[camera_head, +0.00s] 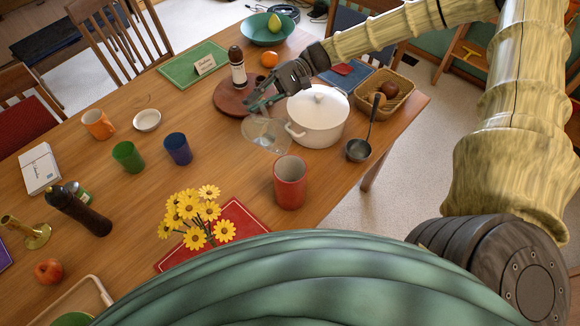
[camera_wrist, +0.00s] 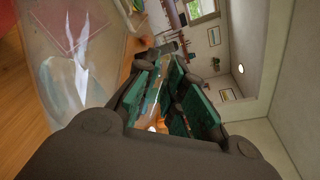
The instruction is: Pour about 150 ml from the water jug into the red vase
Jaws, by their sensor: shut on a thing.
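The clear water jug (camera_head: 262,136) is held above the table, left of the white pot, and looks tilted in the head view. My gripper (camera_head: 262,104) is shut on it at its upper side, probably by the handle. In the wrist view, my fingers (camera_wrist: 168,102) close around a clear part, and the jug's see-through body (camera_wrist: 75,75) fills the left side. The water level is hard to make out. The red vase (camera_head: 290,184) stands upright on the table, below and slightly right of the jug in the picture. The jug and vase look apart. The vase's inside bottom is hidden.
A white lidded pot (camera_head: 318,120) stands close right of the jug, with a ladle (camera_head: 358,149) beside it. A round wooden board (camera_head: 228,98) with a dark-topped bottle (camera_head: 238,70) lies behind. Yellow flowers (camera_head: 198,212) are left of the vase. A blue cup (camera_head: 177,148) stands farther left.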

